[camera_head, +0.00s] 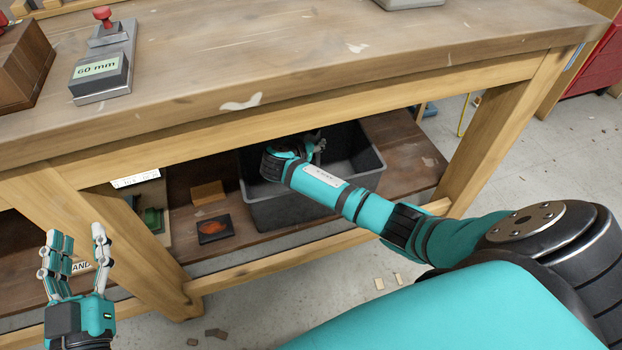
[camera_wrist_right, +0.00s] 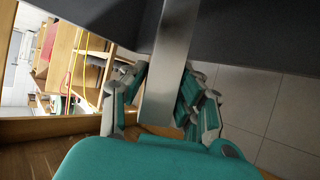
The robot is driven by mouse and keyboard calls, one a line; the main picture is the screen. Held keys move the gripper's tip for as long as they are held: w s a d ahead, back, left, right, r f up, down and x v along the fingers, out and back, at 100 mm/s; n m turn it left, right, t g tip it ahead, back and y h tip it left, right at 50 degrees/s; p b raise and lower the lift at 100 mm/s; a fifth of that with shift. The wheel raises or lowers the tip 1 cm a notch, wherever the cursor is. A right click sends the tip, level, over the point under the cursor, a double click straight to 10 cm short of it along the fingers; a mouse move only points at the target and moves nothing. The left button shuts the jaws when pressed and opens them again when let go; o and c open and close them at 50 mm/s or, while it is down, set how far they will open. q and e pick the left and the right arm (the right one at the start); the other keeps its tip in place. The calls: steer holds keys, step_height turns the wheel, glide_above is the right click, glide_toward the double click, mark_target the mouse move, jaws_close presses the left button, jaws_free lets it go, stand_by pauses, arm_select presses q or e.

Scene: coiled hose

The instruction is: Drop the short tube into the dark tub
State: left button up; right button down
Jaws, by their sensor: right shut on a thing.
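The dark tub (camera_head: 310,205) is an open grey bin on the low shelf under the bench. My right gripper (camera_head: 312,145) reaches under the bench top and is over or inside the tub's opening, largely hidden behind its own wrist. In the right wrist view my right gripper (camera_wrist_right: 160,95) is shut on a straight grey metallic piece, which looks like the short tube (camera_wrist_right: 166,75). The tube cannot be made out in the head view. My left gripper (camera_head: 80,235) is open and empty at the lower left, in front of the bench, fingers pointing up.
The workbench (camera_head: 300,50) overhangs the shelf (camera_head: 405,145), and its front rail and legs frame the opening. A wooden block (camera_head: 208,192) and a dark box with an orange patch (camera_head: 214,229) lie left of the tub. Small scraps lie on the floor.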

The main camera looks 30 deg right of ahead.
stand_by(0.3)
steer(key=c, duration=0.9)
jaws_free()
steer(key=v, duration=1.2)
steer(key=shift+a+f, duration=0.1)
